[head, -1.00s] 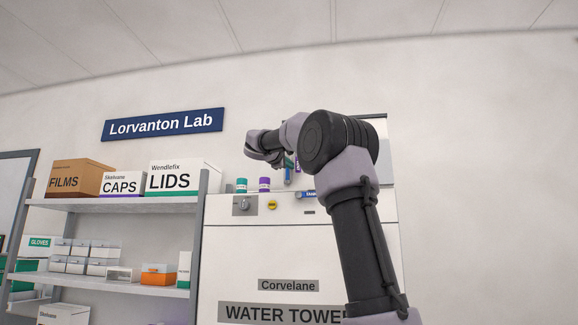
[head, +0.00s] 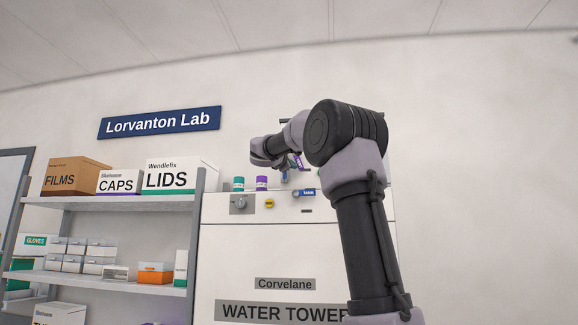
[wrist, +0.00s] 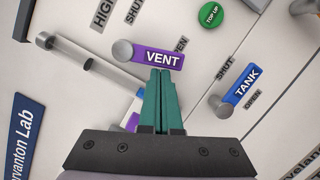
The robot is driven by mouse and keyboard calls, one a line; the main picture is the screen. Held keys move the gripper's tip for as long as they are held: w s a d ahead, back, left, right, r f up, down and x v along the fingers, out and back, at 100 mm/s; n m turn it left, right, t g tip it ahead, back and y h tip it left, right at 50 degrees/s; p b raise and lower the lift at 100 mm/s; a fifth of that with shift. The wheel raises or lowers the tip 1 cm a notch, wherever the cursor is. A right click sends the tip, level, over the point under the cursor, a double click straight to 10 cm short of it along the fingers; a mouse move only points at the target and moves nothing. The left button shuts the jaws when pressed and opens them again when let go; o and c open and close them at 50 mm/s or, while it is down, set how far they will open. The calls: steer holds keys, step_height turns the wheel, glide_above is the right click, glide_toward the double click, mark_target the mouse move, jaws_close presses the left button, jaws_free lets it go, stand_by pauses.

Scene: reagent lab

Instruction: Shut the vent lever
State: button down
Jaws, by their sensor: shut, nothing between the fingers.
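The purple VENT lever (wrist: 158,58) is on the white machine panel in the wrist view. Its round grey pivot (wrist: 122,50) is at its left end. Its free end lies against the OPEN label (wrist: 182,44), which it partly covers; the SHUT label (wrist: 133,10) is apart, above the pivot. My gripper (wrist: 161,72) has its green fingers shut together and empty, with the tips right at the lever's lower edge; I cannot tell whether they touch. In the head view a small purple piece of the lever (head: 299,162) shows beside my wrist.
The blue TANK lever (wrist: 242,87) is close on the right, between its own SHUT and OPEN labels. A green TOP UP button (wrist: 209,14) is above. A clear tube (wrist: 90,63) runs at the left. A shelf with boxes (head: 110,203) stands left of the machine.

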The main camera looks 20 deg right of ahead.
mark_target(301, 163)
steer(key=d+n, duration=0.1)
steer(key=n, duration=0.1)
steer(key=s+n+t, duration=0.1)
steer(key=n, duration=0.1)
steer(key=shift+s+d, duration=0.1)
steer(key=shift+d, duration=0.25)
steer(key=n, duration=0.2)
steer(key=d+n+t, duration=0.1)
steer(key=shift+s+r+n, duration=0.2)
steer(key=shift+s+n, duration=0.1)
steer(key=shift+s, duration=0.05)
steer(key=n, duration=0.2)
steer(key=d+r+n+t+y, duration=0.1)
steer(key=n, duration=0.1)
steer(key=s+d+r+n+t+y, duration=0.1)
steer(key=n, duration=0.1)
steer(key=shift+s+n, duration=0.1)
steer(key=shift+n, duration=0.3)
steer(key=shift+r, duration=0.1)
